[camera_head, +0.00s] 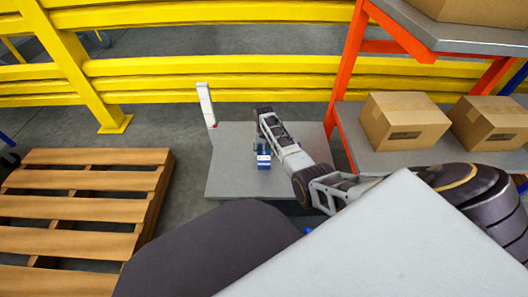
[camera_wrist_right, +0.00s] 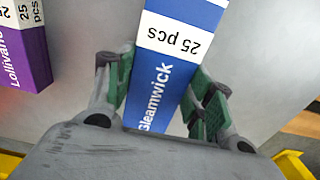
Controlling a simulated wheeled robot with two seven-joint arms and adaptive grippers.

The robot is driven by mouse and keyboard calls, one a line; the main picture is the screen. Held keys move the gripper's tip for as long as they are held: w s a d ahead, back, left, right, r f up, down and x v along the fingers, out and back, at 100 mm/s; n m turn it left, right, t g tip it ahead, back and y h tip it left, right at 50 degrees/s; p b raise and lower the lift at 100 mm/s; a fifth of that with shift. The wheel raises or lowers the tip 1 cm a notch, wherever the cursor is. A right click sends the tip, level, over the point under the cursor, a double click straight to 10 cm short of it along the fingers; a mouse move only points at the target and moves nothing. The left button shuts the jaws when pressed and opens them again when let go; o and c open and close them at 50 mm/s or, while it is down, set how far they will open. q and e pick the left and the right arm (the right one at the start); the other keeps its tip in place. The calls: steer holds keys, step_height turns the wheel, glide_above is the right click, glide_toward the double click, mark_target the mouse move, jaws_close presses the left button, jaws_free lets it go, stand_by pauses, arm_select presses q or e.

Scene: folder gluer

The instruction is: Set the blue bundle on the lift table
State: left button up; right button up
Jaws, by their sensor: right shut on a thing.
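The blue bundle (camera_head: 264,163) shows in the head view over the grey lift table (camera_head: 226,176). In the right wrist view the blue bundle (camera_wrist_right: 160,75) has a white band reading "25 pcs" and the name "Gleamwick". My right gripper (camera_wrist_right: 163,88) is shut on it, with a green-padded finger along each side. In the head view the right gripper (camera_head: 261,147) is partly hidden by its own arm. I cannot tell whether the bundle touches the table top. My left gripper is not in view.
A purple bundle (camera_wrist_right: 22,50) lies on the grey surface left of the blue one in the right wrist view. A wooden pallet (camera_head: 85,205) is at left. An orange rack with cartons (camera_head: 402,120) stands at right. Yellow rails (camera_head: 220,67) run behind.

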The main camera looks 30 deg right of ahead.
mark_target(264, 151)
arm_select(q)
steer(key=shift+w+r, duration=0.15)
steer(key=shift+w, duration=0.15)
arm_select(e)
steer(key=o, duration=1.1)
steer(key=shift+f, duration=0.1)
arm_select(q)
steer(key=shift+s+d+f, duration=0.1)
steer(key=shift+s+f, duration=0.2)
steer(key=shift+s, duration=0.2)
arm_select(e)
steer(key=shift+r+p, duration=0.5)
steer(key=shift+r, duration=0.55)
steer(key=shift+r+p, duration=0.4)
steer(key=shift+r, duration=0.35)
steer(key=shift+r+p, duration=0.4)
steer(key=shift+r, duration=0.4)
arm_select(q)
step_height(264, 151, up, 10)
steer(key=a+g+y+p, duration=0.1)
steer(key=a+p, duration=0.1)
steer(key=p, duration=0.1)
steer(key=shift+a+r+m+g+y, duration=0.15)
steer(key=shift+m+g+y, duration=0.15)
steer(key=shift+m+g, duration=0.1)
arm_select(e)
steer(key=shift+r, duration=3.55)
